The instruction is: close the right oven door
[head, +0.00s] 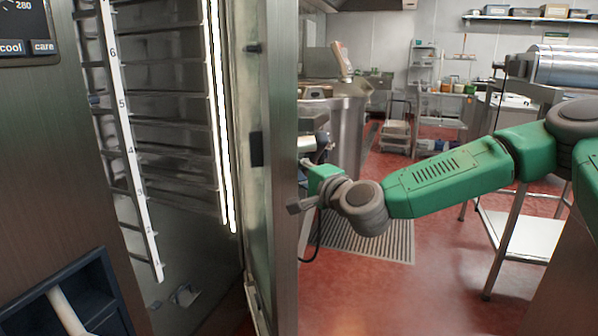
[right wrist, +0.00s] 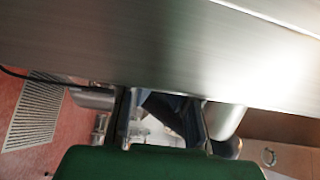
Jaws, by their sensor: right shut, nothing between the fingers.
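The right oven door (head: 284,120) stands open, seen nearly edge-on as a tall steel-framed panel in the head view. The open oven chamber (head: 170,120) with its rack rails is to its left. My right arm comes in from the right, with its wrist beside the door's outer face. In the right wrist view, my right gripper (right wrist: 162,112) is shut and empty beside a broad steel panel, probably this door. Its fingertips are hard to make out, and I cannot tell whether they touch the panel. My left gripper is not in view.
A numbered white rack strip (head: 128,140) stands in the oven opening. A steel kettle (head: 350,125) is behind the door, with a floor grate (head: 375,242) in front. A steel trolley (head: 525,235) stands at right. Red floor (head: 430,290) is open between them.

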